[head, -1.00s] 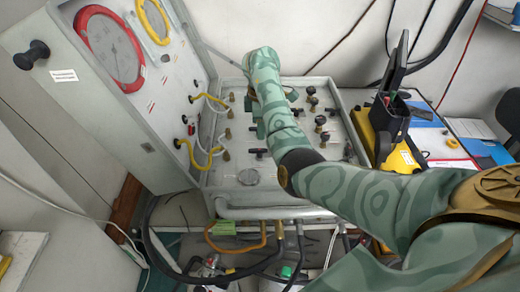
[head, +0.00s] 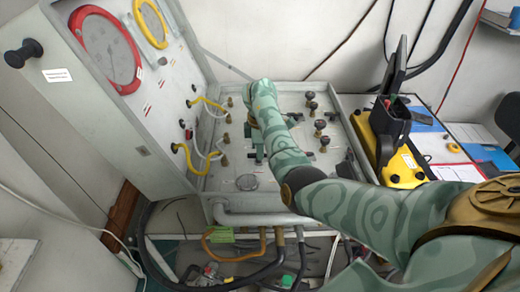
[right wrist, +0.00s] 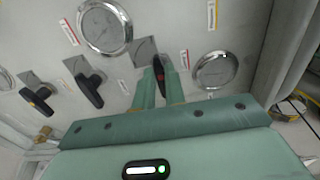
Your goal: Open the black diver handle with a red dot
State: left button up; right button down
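The black handle with a red dot (right wrist: 159,72) is on the light grey panel, at the upper middle of the right wrist view. My right gripper (right wrist: 160,80) has one green finger on each side of this handle, close to it. I cannot tell whether the fingers press on it. In the head view, my right gripper (head: 256,138) is over the middle of the panel, and my forearm hides the handle. My left gripper is not in view.
Two other black handles (right wrist: 88,92) (right wrist: 38,100) and round gauges (right wrist: 104,26) (right wrist: 214,70) are beside my gripper. Several dark knobs (head: 320,124) stand right of my forearm. The open lid (head: 110,110) rises at left; a yellow case (head: 400,165) stands at right.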

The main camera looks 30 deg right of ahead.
jog(key=shift+n, duration=0.4)
jog(key=n, duration=0.3)
jog(key=shift+n, duration=0.3)
jog(key=n, duration=0.4)
jog(key=shift+w+n+p, duration=0.15)
jog(key=shift+n+p, duration=0.15)
jog(key=shift+p, duration=0.1)
jog(key=n+p, duration=0.1)
jog(key=n, duration=0.3)
jog(key=shift+w, duration=0.1)
jog(key=shift+a+n+p, duration=0.1)
jog(key=shift+n+p, duration=0.3)
jog(key=shift+n, duration=1.7)
jog(key=c, duration=1.5)
grip_release()
jog(key=shift+o, duration=0.2)
